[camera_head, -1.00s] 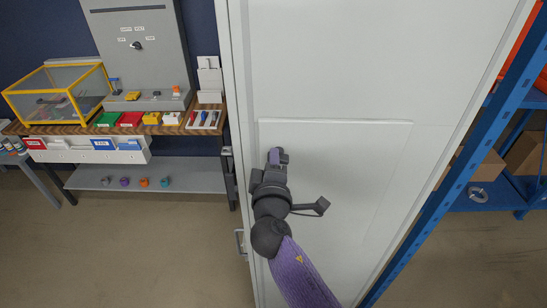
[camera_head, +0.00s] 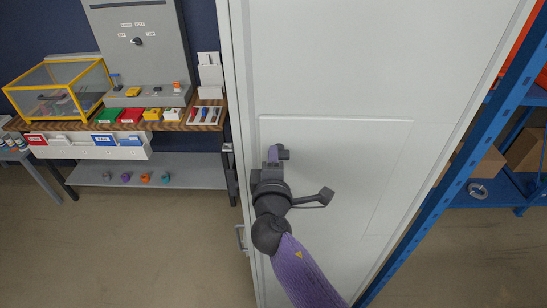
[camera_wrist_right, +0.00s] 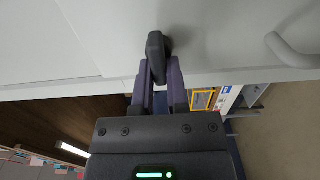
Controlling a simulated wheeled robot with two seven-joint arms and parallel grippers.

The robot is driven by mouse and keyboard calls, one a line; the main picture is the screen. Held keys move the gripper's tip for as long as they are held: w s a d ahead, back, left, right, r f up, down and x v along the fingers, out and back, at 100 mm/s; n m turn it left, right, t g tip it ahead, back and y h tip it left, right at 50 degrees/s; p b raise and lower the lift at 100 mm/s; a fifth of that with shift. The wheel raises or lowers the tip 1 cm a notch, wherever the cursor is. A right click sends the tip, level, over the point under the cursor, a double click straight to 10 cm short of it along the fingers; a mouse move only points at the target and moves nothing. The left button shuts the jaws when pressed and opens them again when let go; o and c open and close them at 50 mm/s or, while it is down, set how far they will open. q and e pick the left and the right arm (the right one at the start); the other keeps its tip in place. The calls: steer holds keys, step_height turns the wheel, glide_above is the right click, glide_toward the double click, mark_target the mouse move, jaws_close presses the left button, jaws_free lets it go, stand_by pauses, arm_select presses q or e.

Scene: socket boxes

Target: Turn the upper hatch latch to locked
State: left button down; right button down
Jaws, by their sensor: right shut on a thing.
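The hatch is a tall white door panel (camera_head: 330,80) that fills the middle of the head view. My right gripper (camera_head: 275,155) is at the door's left part, its dark wrist just below. In the right wrist view my two purple fingers (camera_wrist_right: 158,75) are closed on a small dark latch handle (camera_wrist_right: 156,48) on the white door face. Most of the latch is hidden by the gripper in the head view. The latch's lock marking is not visible. My left gripper is not in view.
A workbench with a yellow-framed clear box (camera_head: 60,88) stands left. A blue rack (camera_head: 440,180) stands close at right.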

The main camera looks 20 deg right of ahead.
steer(key=c, duration=0.6)
jaws_free()
steer(key=shift+c, duration=0.2)
steer(key=v, duration=1)
steer(key=s+f+m+g+y+b, duration=0.1)
steer(key=s+f+g+b, duration=0.25)
steer(key=f, duration=0.95)
steer(key=s+f+g+y+b, duration=0.2)
steer(key=f+b, duration=0.3)
steer(key=f, duration=0.8)
steer(key=s+f+m+g+y+b, duration=0.1)
steer(key=s+f+g+b, duration=0.3)
steer(key=f, duration=0.9)
steer(key=s+d+f+m+g+b, duration=0.3)
steer(key=s+f+b, duration=0.4)
steer(key=s+f, duration=0.5)
steer(key=s+d+f+m+g+b, duration=0.4)
steer(key=s+d+f+m+b, duration=0.2)
steer(key=s+f, duration=0.6)
step_height(320, 180, down, 4)
steer(key=shift+s+r+m+y+b, duration=0.1)
steer(key=shift+s+m+y+b, duration=0.3)
steer(key=shift+m, duration=0.3)
